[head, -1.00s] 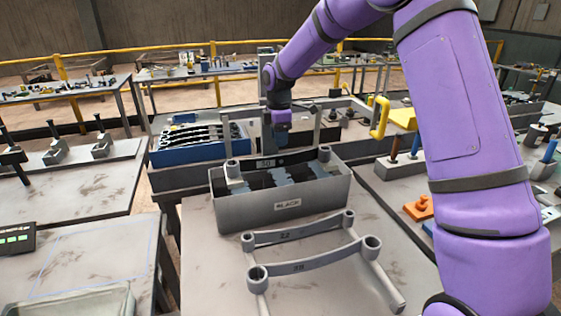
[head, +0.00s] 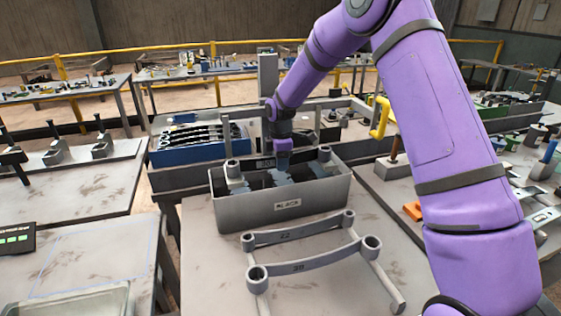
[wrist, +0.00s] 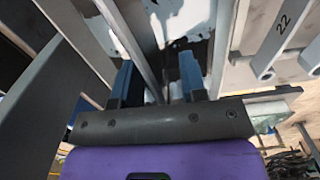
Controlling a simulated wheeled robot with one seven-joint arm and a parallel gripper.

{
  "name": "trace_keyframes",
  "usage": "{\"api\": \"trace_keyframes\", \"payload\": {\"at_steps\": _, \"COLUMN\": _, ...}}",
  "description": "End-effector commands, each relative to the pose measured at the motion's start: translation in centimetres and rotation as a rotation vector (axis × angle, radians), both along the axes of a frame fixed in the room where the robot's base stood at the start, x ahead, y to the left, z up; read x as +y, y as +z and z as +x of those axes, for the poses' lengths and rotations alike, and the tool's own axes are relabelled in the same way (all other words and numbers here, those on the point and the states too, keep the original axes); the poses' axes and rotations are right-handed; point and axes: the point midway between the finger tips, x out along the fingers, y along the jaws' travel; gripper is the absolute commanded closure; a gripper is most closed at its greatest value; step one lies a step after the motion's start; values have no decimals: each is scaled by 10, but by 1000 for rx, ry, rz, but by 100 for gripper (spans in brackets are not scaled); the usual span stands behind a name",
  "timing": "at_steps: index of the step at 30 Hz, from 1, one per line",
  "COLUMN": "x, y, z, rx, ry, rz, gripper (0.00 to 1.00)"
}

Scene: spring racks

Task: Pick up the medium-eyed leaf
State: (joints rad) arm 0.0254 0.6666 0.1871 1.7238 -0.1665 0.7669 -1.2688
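Two other leaves, one marked 22 (head: 290,234) and a front one (head: 305,265) with a hard-to-read number, lie on a grey frame. Which leaf is medium-eyed is not clear.
A blue crate (head: 192,157) of dark leaves stands behind the bin at left. A yellow handle-like part (head: 383,118) rises at the right. My arm covers much of the right side. The table (head: 205,275) around the front frame is mostly clear.

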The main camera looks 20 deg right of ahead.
Motion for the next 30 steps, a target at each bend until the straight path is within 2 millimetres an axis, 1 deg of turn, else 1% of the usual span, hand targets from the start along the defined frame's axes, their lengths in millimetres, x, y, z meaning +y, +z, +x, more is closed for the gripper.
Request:
{"api": "trace_keyframes", "payload": {"at_steps": 2, "x": 0, "y": 0, "z": 0, "rx": 0, "ry": 0, "rz": 0, "gripper": 61}}
{"api": "trace_keyframes", "payload": {"at_steps": 5, "x": 0, "y": 0, "z": 0, "rx": 0, "ry": 0, "rz": 0, "gripper": 81}}
{"api": "trace_keyframes", "payload": {"at_steps": 6, "x": 0, "y": 0, "z": 0, "rx": 0, "ry": 0, "rz": 0, "gripper": 91}}
{"api": "trace_keyframes", "payload": {"at_steps": 7, "x": 0, "y": 0, "z": 0, "rx": 0, "ry": 0, "rz": 0, "gripper": 97}}
{"api": "trace_keyframes", "payload": {"at_steps": 8, "x": 0, "y": 0, "z": 0, "rx": 0, "ry": 0, "rz": 0, "gripper": 100}}
{"api": "trace_keyframes", "payload": {"at_steps": 19, "x": 0, "y": 3, "z": 1, "rx": -4, "ry": -1, "rz": 1, "gripper": 100}}
{"api": "trace_keyframes", "payload": {"at_steps": 22, "x": 0, "y": 6, "z": 1, "rx": -5, "ry": -1, "rz": 1, "gripper": 100}}
{"api": "trace_keyframes", "payload": {"at_steps": 30, "x": 0, "y": 29, "z": 1, "rx": -6, "ry": -1, "rz": 1, "gripper": 100}}
